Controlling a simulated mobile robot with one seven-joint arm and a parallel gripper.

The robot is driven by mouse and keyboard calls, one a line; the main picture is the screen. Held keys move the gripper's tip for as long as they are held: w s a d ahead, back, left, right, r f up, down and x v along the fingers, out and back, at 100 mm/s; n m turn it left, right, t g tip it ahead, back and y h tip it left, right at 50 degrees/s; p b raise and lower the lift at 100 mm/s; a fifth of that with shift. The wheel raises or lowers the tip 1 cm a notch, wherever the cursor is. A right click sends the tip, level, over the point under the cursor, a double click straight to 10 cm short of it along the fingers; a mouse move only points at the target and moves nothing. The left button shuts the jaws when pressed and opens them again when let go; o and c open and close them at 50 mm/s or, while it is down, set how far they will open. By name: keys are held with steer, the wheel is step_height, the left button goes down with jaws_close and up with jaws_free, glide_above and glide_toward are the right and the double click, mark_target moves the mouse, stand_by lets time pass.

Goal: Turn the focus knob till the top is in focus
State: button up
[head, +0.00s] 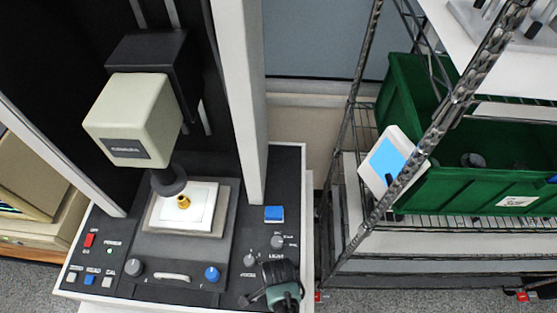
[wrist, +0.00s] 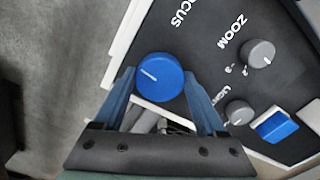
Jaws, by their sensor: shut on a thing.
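The focus knob (wrist: 160,78) is a round blue knob with a white line, below the FOCUS lettering in the wrist view. The line points toward the upper left. My gripper (wrist: 158,84) is shut on it, one finger on each side. In the head view my gripper (head: 281,284) is at the panel's front right corner and hides this knob. A small brass part (head: 183,202) stands on the white stage plate (head: 207,211) under the cream camera head (head: 132,118). I cannot tell how sharp its top is.
The zoom knob (wrist: 257,53), light knob (wrist: 239,112) and a blue button (wrist: 276,127) sit close by. Another blue knob (head: 212,273) is on the front panel. A wire rack with a green bin (head: 460,190) and a blue-faced panel (head: 388,160) stands right.

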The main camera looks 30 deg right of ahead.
steer(key=shift+m, duration=0.3)
steer(key=o, duration=1.3)
step_height(320, 180, up, 13)
steer(key=shift+b, duration=1.15)
